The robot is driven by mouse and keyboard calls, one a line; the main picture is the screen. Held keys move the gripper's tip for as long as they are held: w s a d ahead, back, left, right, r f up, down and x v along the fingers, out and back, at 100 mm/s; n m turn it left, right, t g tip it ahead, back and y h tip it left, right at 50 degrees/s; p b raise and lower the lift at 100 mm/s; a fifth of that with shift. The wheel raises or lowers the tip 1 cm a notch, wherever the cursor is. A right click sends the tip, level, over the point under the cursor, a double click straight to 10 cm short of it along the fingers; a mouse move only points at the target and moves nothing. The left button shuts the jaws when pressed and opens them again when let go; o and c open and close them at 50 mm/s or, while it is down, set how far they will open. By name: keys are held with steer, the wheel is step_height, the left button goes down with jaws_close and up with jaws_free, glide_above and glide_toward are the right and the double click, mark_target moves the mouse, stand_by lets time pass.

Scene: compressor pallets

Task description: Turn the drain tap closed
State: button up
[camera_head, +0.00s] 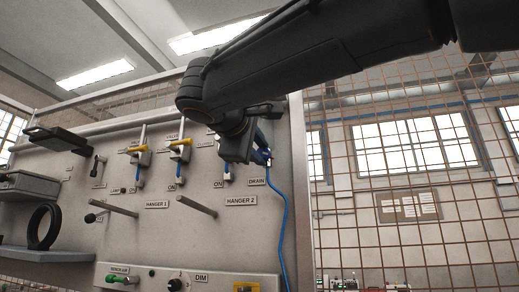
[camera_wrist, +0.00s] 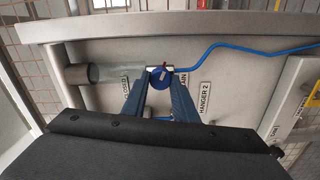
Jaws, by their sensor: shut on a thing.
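The drain tap (camera_wrist: 160,82) has a blue round knob with a small pale and red mark, in the upper middle of the wrist view. My gripper (camera_wrist: 159,76) has its two blue fingers on either side of the knob, shut on it. In the head view my gripper (camera_head: 259,153) reaches the panel just above the DRAIN label (camera_head: 257,182). My arm and wrist hide most of the tap there. A label reading CLOSED (camera_wrist: 126,77) shows beside the left finger in the wrist view, partly covered. The tap's exact turn angle is hard to tell.
A blue hose (camera_head: 281,218) runs down from the tap at the panel's right edge. A clear cylinder (camera_wrist: 118,77) adjoins the tap. Pegs (camera_head: 197,206) stick out below left, near valves with yellow handles (camera_head: 181,142). A wire mesh fence (camera_head: 405,225) stands to the right.

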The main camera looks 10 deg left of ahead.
steer(key=shift+n+p, duration=0.7)
steer(key=shift+n, duration=1.6)
steer(key=shift+f, duration=0.1)
steer(key=o, duration=1.1)
steer(key=shift+c, duration=0.2)
